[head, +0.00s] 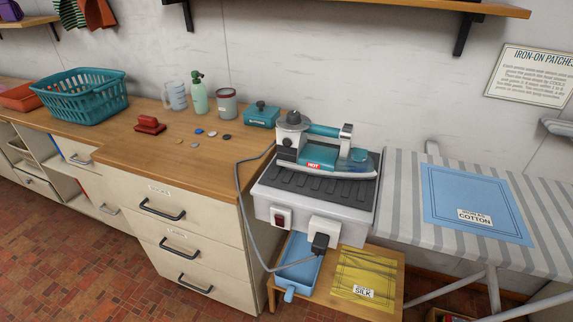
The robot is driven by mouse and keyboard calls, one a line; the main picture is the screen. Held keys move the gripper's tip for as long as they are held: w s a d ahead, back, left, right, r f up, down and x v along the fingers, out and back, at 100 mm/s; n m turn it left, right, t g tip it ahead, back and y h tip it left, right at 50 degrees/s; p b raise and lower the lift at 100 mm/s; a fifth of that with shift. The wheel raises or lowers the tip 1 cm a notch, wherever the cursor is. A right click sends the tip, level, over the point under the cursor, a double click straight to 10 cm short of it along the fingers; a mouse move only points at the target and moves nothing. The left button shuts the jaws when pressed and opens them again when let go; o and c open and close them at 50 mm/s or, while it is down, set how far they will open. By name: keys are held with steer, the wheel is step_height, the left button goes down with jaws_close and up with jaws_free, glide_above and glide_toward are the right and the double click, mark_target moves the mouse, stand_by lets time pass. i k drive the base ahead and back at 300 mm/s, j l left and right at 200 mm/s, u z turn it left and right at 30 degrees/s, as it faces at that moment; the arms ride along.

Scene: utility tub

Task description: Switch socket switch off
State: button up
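A white plate with a red rocker switch (282,219) is on the left of the front face of the grey iron stand (264,200). Which way the rocker is tipped is too small to tell. To its right, a white socket (316,230) holds a black plug (320,243) with a grey cord (237,190). A teal iron (330,165) with a red "HOT" label sits on the stand's ribbed top. My gripper does not show in this view.
A wooden counter (205,165) with drawers is to the left. The striped ironing board (400,190) is to the right. A low table below holds a blue tray (298,262) and yellow cloth (366,275). The cord loops in front of the stand.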

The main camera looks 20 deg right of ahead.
mark_target(279, 220)
steer(key=i+l+u, duration=0.55)
steer(key=l, duration=0.35)
steer(key=i, duration=0.1)
